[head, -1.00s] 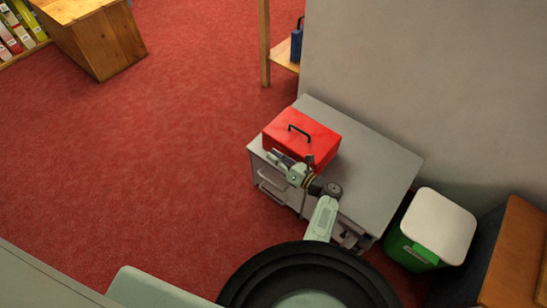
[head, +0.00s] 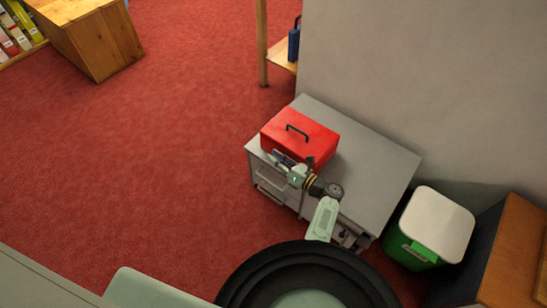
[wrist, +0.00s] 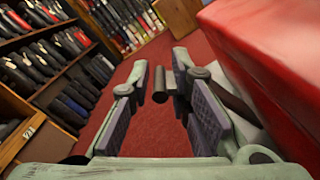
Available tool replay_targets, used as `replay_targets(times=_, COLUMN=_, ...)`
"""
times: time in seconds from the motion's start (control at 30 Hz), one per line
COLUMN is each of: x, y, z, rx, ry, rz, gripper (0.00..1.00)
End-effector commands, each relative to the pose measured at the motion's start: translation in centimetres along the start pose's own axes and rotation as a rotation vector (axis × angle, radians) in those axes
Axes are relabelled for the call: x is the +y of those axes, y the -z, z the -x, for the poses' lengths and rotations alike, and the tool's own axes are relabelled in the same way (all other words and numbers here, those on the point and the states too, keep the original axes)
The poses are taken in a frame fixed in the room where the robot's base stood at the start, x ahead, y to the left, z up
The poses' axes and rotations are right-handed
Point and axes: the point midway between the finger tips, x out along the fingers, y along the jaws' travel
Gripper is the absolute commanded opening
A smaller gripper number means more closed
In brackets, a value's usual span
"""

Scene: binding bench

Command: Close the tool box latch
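The red tool box (head: 312,140) sits on the grey cabinet, lid down, with a black handle (head: 297,131) on top. Its red side (wrist: 275,55) fills the upper right of the wrist view. My gripper (head: 281,158) is at the box's near front side. In the wrist view my gripper (wrist: 160,75) is open, its two padded fingers apart. A dark bar (wrist: 232,100) runs from beside the box behind the right finger. A dark cylindrical piece (wrist: 158,84) shows between the fingers; it may be part of the latch. Whether a finger touches it I cannot tell.
The grey cabinet (head: 375,185) stands against a grey wall (head: 410,80). A green bin with a white lid (head: 440,222) is to its right. A wooden shelf with a blue object (head: 294,42) is behind. The red floor at left is open.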

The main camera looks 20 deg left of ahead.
Motion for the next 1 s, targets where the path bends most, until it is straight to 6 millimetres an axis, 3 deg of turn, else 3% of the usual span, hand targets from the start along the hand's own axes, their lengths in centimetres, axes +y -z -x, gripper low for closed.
replay_targets(times=0.3, x=-0.1, y=0.0, z=6.7, rx=-0.003, ry=0.006, rz=-0.002, gripper=0.18)
replay_targets(times=0.5, x=-0.1, y=0.0, z=9.9, rx=-0.002, ry=0.005, rz=-0.001, gripper=0.18)
replay_targets(times=0.7, x=-0.1, y=0.0, z=11.2, rx=-0.001, ry=0.003, rz=-0.001, gripper=0.18)
replay_targets(times=0.93, x=0.0, y=0.1, z=11.2, rx=0.000, ry=0.003, rz=-0.001, gripper=0.18)
replay_targets(times=1.0, x=-0.1, y=0.0, z=11.1, rx=0.000, ry=0.005, rz=0.002, gripper=0.14)
